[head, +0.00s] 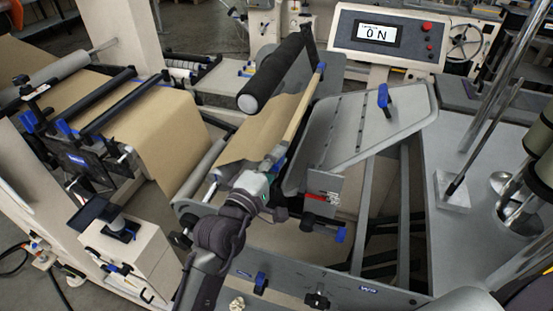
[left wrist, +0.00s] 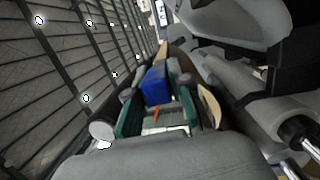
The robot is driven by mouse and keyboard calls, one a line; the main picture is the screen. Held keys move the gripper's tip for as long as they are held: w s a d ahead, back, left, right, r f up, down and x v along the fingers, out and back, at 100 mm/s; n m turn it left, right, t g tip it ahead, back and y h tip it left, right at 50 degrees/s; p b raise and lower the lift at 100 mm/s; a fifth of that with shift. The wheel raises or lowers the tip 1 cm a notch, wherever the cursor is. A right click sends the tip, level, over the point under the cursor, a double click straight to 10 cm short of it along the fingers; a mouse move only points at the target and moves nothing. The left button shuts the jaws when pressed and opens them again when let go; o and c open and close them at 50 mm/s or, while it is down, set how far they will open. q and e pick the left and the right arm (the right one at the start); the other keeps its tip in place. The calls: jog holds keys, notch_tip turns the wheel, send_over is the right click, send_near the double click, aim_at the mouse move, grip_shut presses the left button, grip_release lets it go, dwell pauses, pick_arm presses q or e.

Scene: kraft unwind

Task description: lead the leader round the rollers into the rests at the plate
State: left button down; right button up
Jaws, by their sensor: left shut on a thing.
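The leader is a pale bar (head: 298,115) with a blue tip at its far end. Brown kraft web (head: 246,139) hangs along it. My left gripper (head: 268,170) is shut on the bar's near end. In the left wrist view, a blue block (left wrist: 155,84) sits between the gripper's fingers (left wrist: 157,112), with brown web (left wrist: 210,108) beside it. The bar slants up and away, next to a black roller (head: 272,75) and left of the grey plate (head: 345,145). I cannot make out the rests clearly. My right gripper is not in view.
A brown web sheet (head: 165,130) runs over black rollers at the left. A blue handle (head: 384,97) stands on the plate. A small grey bracket with red parts (head: 322,197) is just right of my gripper. A console (head: 388,38) reading "0 N" stands behind.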

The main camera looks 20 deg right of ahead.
pick_arm(q)
jog(key=shift+h, duration=0.4)
jog(key=r, duration=0.1)
jog(key=d+r, duration=0.2)
jog(key=r, duration=0.1)
jog(key=shift+a+f+b, duration=0.4)
jog(key=shift+a+f, duration=0.25)
jog(key=shift+f, duration=0.25)
jog(key=shift+a+f+b, duration=0.4)
jog(key=shift+a+f, duration=0.25)
jog(key=shift+f, duration=0.35)
jog(key=shift+a+f, duration=0.1)
jog(key=shift+f, duration=0.05)
jog(key=shift+m+y, duration=0.3)
jog(key=shift+y, duration=0.2)
jog(key=shift+w+a+f+b, duration=0.2)
jog(key=shift+a+f, duration=0.3)
jog(key=shift+f, duration=0.4)
jog(key=shift+w+a+f+b, duration=0.15)
jog(key=shift+a+f, duration=0.35)
jog(key=shift+f, duration=0.35)
jog(key=shift+s+f, duration=0.1)
jog(key=shift+a+f+b, duration=0.1)
jog(key=shift+f+b, duration=1.1)
jog(key=shift+f, duration=0.3)
